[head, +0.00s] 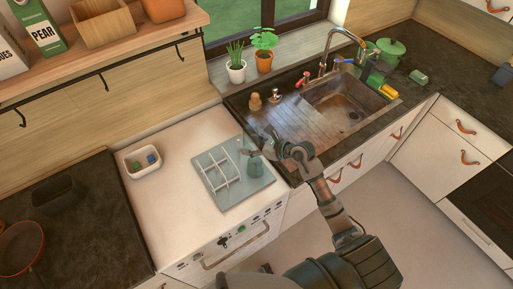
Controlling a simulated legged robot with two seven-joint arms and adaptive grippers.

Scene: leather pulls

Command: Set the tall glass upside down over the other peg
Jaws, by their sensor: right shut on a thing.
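A blue-grey drying rack (232,199) with pale dividers lies on the white stove top. A small grey-blue glass-like shape (255,166) stands upright at the rack's right side, just below my right gripper (266,146). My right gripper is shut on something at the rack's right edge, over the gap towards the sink. What it holds is small and see-through or hidden by the fingers, so I cannot tell its outline or tilt. The pegs are too small to tell apart clearly. My left gripper is not in view.

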